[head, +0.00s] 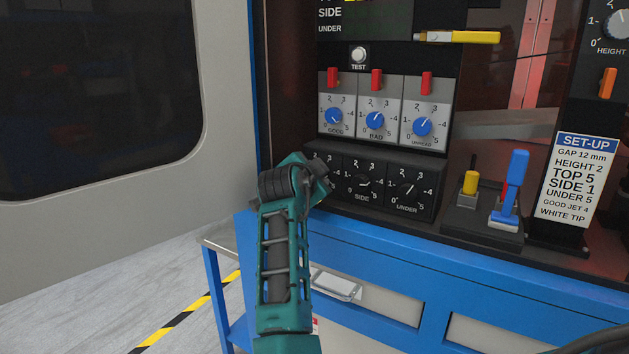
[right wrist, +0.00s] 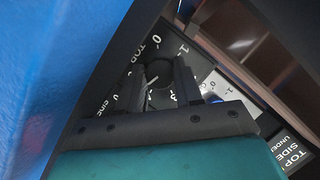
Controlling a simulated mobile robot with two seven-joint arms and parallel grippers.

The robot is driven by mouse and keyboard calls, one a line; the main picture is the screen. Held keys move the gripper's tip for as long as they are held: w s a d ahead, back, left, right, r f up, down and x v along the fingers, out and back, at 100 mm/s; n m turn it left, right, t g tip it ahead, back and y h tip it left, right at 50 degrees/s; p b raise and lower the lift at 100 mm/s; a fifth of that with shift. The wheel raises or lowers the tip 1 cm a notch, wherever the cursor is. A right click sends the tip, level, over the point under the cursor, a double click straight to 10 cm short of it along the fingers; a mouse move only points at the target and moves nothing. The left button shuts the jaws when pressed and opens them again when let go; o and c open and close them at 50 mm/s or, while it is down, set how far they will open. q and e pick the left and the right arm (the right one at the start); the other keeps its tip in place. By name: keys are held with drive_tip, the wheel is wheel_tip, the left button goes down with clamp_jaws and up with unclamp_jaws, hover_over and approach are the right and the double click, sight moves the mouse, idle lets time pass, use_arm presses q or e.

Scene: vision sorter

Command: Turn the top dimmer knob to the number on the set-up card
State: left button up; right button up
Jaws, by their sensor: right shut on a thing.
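The set-up card (head: 577,180) stands at the right in the head view and reads TOP 5, SIDE 1, UNDER 5. The black dimmer panel (head: 385,207) carries the side knob (head: 364,183) and the under knob (head: 407,189); the top dial at its left end is mostly hidden behind my right gripper (head: 322,178). In the right wrist view, the top knob (right wrist: 153,78) sits between the fingers of my right gripper (right wrist: 161,88), which is shut on it. I cannot tell clearly which number its pointer meets. My left gripper is not in view.
Above the dimmers are blue knobs (head: 375,120) with red switches. A yellow-handled tool (head: 458,37) lies above right. A joystick box (head: 482,218) with yellow and blue levers stands right of the panel. A large door (head: 100,185) fills the left.

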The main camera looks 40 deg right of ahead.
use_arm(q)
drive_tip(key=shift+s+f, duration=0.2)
use_arm(e)
drive_tip(key=o, duration=1)
drive_tip(key=shift+o, duration=0.2)
